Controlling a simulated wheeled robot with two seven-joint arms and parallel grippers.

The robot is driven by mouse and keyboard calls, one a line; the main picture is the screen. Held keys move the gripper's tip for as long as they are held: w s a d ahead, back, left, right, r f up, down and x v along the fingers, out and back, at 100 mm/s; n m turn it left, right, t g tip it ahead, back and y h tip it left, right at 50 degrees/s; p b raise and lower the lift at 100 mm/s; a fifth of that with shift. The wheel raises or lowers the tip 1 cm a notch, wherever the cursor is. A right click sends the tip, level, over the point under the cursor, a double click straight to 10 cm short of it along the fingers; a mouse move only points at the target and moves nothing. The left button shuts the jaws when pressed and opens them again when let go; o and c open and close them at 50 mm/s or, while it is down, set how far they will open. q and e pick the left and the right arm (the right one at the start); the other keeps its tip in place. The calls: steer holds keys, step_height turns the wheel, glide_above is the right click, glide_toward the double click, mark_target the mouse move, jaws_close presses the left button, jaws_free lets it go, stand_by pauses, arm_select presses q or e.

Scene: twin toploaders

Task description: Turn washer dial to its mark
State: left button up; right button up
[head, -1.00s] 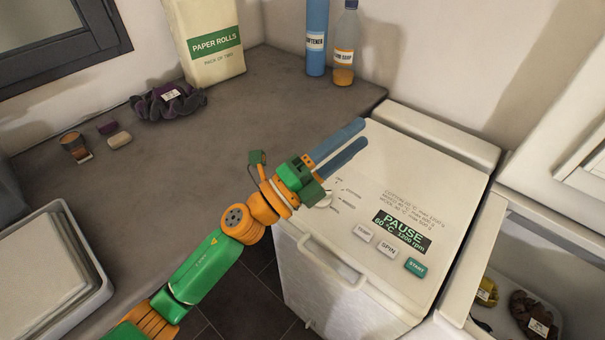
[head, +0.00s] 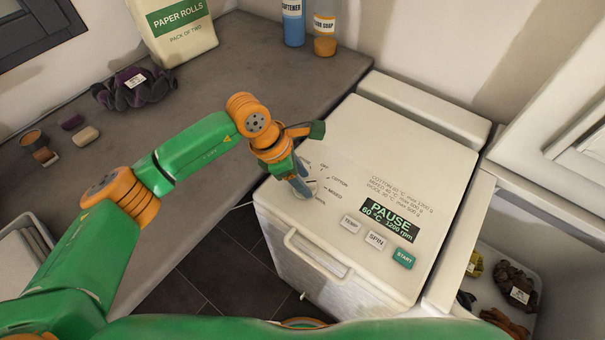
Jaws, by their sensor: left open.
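The washer (head: 400,145) is a white top-loader with a display reading PAUSE, 60 °C, 1200 rpm. Its round white dial (head: 301,190) sits at the left of the top panel, with printed marks around it, among them COTTON and MIXED. My right gripper is not in view.
TEMP, SPIN and START (head: 404,258) buttons lie right of the dial. A handle (head: 318,252) is on the washer's front edge. A grey counter (head: 225,85) at left holds paper rolls (head: 180,30), a dark cloth (head: 133,88), softener (head: 293,22) and soap (head: 325,30). An open bin with clothes stands at right.

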arm_select(q)
jaws_close()
steer(key=shift+n, duration=0.3)
steer(key=n+t+b, duration=0.1)
steer(key=n+b, duration=0.2)
steer(key=shift+s+f+n+t, duration=0.1)
steer(key=shift+f+n+t, duration=0.1)
steer(key=shift+n+t, duration=0.15)
steer(key=n+t+y+b, duration=0.1)
steer(key=n+b, duration=0.1)
steer(key=n, duration=0.1)
steer(key=shift+b, duration=0.3)
steer(key=shift+s+d+r+n+y+b, duration=0.1)
steer(key=shift+r+n+y+b, duration=0.15)
steer(key=shift+n+b, duration=0.5)
steer(key=shift+t, duration=0.25)
jaws_free()
